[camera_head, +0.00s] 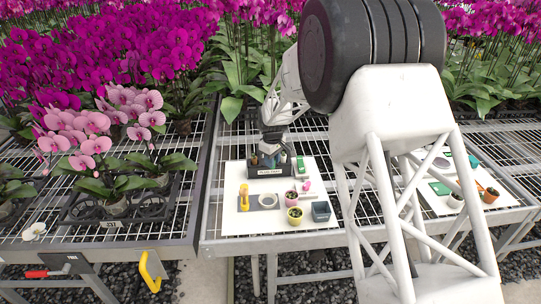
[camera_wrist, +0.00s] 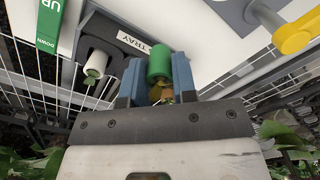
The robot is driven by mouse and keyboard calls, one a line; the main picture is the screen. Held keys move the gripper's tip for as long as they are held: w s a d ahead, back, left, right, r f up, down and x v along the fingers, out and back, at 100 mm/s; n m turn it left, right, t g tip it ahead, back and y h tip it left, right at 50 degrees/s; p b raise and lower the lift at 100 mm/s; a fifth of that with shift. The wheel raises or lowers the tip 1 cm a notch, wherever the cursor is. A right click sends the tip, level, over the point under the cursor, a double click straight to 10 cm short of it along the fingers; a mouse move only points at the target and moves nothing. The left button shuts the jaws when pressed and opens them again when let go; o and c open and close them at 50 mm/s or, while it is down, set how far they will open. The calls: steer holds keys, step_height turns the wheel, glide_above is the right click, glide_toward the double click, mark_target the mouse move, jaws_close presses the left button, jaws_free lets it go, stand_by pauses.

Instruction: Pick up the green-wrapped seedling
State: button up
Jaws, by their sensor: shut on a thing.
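The green-wrapped seedling (camera_wrist: 158,65) is between the two blue fingers of my gripper (camera_wrist: 157,80) in the wrist view. Its green wrap is toward the top and brownish-green leaves show below it, close to the palm. The gripper is shut on it. In the head view my gripper (camera_head: 271,150) is over the black labelled tray (camera_head: 268,172), at the back of the white board; the seedling is hard to make out there. I cannot tell whether it is clear of the tray.
A white-wrapped seedling (camera_wrist: 96,63) stands in the tray in the wrist view. Potted pink orchids (camera_head: 112,150) stand left.

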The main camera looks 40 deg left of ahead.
steer(key=s+d, duration=0.5)
steer(key=d, duration=0.1)
steer(key=shift+s+d+r, duration=0.2)
steer(key=shift+r, duration=0.15)
stand_by(0.6)
